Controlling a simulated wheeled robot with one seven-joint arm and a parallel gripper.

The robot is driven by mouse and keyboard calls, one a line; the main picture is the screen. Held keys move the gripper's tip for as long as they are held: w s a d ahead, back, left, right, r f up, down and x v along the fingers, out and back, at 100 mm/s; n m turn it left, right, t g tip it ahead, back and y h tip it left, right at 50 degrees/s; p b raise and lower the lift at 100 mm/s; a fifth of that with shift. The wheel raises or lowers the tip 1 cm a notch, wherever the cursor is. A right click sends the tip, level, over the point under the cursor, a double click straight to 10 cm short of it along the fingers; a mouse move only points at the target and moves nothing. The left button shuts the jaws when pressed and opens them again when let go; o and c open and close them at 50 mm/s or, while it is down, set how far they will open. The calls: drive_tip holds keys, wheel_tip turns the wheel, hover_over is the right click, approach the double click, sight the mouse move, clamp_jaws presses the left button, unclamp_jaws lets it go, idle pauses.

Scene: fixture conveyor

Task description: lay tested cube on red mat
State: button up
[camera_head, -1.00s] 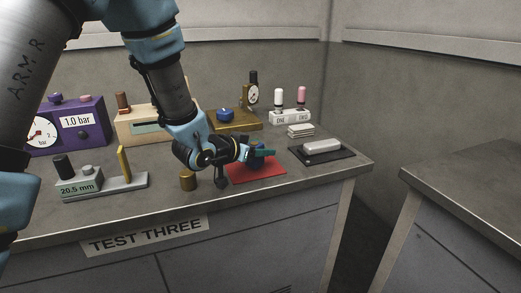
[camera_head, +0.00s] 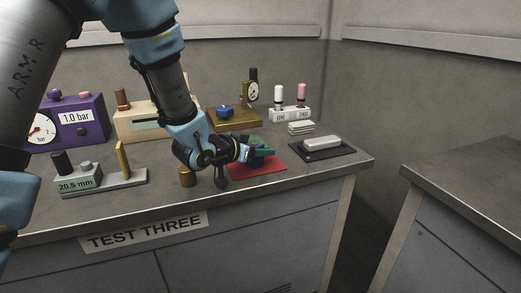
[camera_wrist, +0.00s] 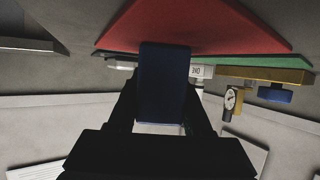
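My gripper (camera_head: 256,155) reaches over the red mat (camera_head: 270,170) on the test bench. It is shut on a dark blue cube (camera_wrist: 164,85), which sits between the two dark fingers in the wrist view. In the head view the cube is small and mostly hidden by the gripper. The red mat fills the top of the wrist view (camera_wrist: 200,25). The cube is at or just above the mat; I cannot tell whether it touches.
A green strip (camera_wrist: 215,62) lies beside the red mat. A gold stand (camera_head: 240,121) with a dial gauge and blue piece stands behind. A black tray (camera_head: 325,155) with a pale block is right. A brass cylinder (camera_head: 186,176) and grey gauge block (camera_head: 100,183) stand left.

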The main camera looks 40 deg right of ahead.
drive_tip(key=o, duration=0.5)
drive_tip(key=shift+a, duration=0.1)
wheel_tip(320, 180, up, 4)
drive_tip(key=b, duration=0.1)
hover_over(236, 177)
drive_tip(key=shift+w+r, duration=0.1)
